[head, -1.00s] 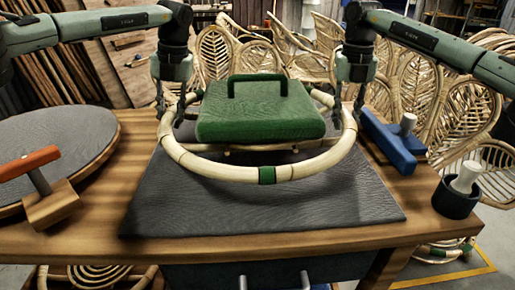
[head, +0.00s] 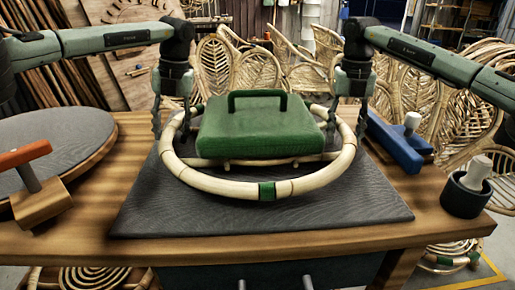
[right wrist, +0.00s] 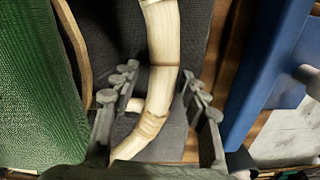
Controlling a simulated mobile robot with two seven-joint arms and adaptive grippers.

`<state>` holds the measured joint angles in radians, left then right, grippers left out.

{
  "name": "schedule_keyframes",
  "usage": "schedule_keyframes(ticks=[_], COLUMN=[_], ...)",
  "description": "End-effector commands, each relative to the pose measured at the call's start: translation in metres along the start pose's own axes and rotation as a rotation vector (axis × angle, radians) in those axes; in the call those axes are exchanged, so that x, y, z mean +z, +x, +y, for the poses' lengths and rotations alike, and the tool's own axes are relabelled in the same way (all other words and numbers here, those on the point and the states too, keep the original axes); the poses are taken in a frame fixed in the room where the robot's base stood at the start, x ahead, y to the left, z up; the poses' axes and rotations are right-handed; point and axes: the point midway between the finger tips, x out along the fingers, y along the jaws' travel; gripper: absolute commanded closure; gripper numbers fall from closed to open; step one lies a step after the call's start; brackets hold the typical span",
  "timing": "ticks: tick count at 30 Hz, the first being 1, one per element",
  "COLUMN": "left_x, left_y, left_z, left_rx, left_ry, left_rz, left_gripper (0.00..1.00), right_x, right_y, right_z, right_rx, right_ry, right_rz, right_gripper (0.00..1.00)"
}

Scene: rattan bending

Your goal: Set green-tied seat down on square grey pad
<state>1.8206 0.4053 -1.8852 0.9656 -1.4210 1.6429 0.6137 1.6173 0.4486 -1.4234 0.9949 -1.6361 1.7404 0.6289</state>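The seat is a pale rattan hoop (head: 228,187) with a green tie (head: 267,191) at its front and a green cushion-like block with a handle (head: 258,127) over its middle. It lies level over the square grey pad (head: 265,218) and appears to rest on it; its underside is hidden. My left gripper (head: 172,130) is open, its fingers on either side of the hoop's left side. My right gripper (head: 347,128) is open around the right side. In the right wrist view, gaps show between its fingers and the hoop (right wrist: 162,85).
A blue tool (head: 398,143) lies right of the pad, near my right gripper. A dark cup with a pale peg (head: 467,194) stands at the right table edge. A round grey-topped board (head: 60,138) and an orange-handled wooden block (head: 38,200) are at left. Woven chair backs stand behind.

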Motion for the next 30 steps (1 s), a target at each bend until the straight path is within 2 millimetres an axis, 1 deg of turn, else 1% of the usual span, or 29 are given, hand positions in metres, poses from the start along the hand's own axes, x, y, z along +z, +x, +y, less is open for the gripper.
schedule_keyframes(ticks=[5,8,11,18,21,25,30], left_x=[0.000,0.001,0.001,0.001,0.001,0.000,0.000], left_y=[-0.001,-0.008,-0.024,-0.076,-0.094,-0.111,-0.119], left_z=[0.000,0.000,0.000,-0.001,-0.001,-0.001,0.000], left_rx=[0.000,0.000,0.000,-0.001,0.000,0.000,0.000], left_ry=[0.000,-0.001,-0.001,-0.001,-0.001,0.000,0.000], left_rz=[0.000,-0.002,-0.003,-0.003,-0.002,-0.001,0.000], left_gripper=[0.56,0.56,0.56,0.56,0.56,0.56,0.56], right_x=[0.000,0.000,0.000,0.000,0.000,0.000,0.000], right_y=[0.000,0.000,0.000,0.000,0.000,0.000,-0.004], right_z=[0.000,0.000,0.000,0.000,0.000,0.000,0.000], right_rx=[0.000,0.000,0.000,0.000,0.000,0.000,0.000], right_ry=[0.000,0.000,0.000,0.001,0.000,0.000,0.001], right_rz=[0.000,0.000,0.000,0.000,0.000,0.000,-0.001], right_gripper=[0.56,0.56,0.56,0.56,0.56,0.56,0.56])
